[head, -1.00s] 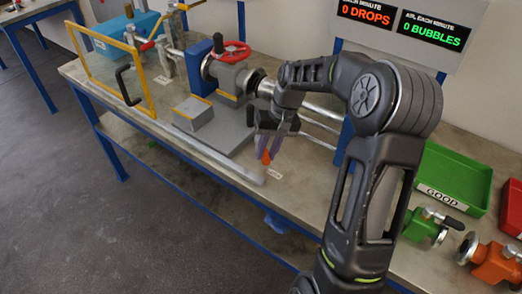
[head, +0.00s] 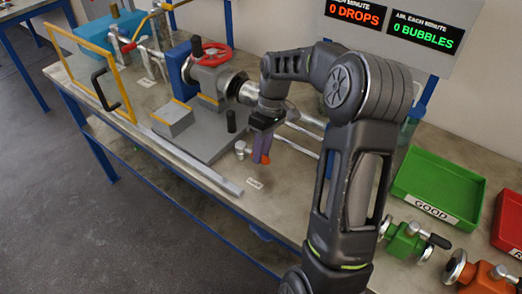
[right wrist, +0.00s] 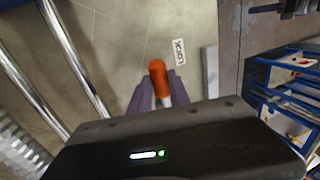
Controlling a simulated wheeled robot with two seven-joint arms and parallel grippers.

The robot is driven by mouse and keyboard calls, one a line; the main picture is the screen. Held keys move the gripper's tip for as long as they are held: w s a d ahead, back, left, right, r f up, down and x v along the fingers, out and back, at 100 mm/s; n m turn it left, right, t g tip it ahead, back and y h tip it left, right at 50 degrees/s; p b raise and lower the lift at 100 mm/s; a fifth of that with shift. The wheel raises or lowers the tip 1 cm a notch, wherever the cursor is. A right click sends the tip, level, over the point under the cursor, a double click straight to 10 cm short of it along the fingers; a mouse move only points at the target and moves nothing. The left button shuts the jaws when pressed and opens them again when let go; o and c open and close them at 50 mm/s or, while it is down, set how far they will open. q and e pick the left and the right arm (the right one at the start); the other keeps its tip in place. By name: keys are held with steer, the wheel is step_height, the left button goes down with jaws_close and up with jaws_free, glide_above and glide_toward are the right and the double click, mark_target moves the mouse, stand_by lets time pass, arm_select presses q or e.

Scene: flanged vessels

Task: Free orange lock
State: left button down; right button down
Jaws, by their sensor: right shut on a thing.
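The orange lock (right wrist: 158,78) shows in the right wrist view as a rounded orange grip on a pale shaft, between my right gripper's purple fingers (right wrist: 158,96). In the head view my right gripper (head: 262,148) is shut on it, low over the bench beside the grey plate. Only a bit of the orange (head: 265,159) shows there; the fingers hide the rest. A small LOCK label (head: 255,183) lies on the bench in front, and also shows in the right wrist view (right wrist: 179,52). My left gripper is out of view.
A grey vessel with a red handwheel (head: 212,55) stands behind, left of my right arm. A pale metal fitting (head: 241,149) and a black post (head: 231,121) are close left of the gripper. Metal rails run behind. A green GOOD tray (head: 440,180) and valves (head: 407,240) are at right.

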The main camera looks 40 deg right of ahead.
steer(key=shift+d, duration=0.1)
stand_by(0.3)
steer(key=c, duration=1.2)
jaws_free()
steer(key=v, duration=0.7)
steer(key=shift+r+p, duration=0.3)
steer(key=shift+r, duration=0.1)
